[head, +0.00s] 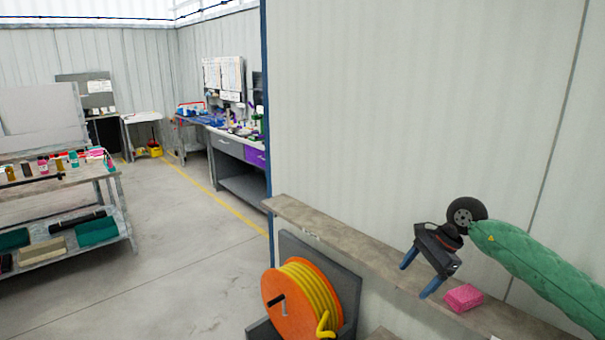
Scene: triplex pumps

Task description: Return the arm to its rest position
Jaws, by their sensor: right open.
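My right gripper (421,273) shows at the right of the head view, at the end of my green-sleeved right arm. Its two blue-tipped fingers are spread apart, with nothing between them. It appears in front of a narrow ledge along the pale wall. A pink block (463,297) shows just right of the fingers and seems to rest on the ledge, apart from them. My left gripper is not in view.
The ledge (330,236) runs along the wall (410,120). An orange reel with yellow hose (290,300) stands below it. A shelf table (65,180) with bottles is at left, a workbench (238,150) at the back. The floor (180,260) between is clear.

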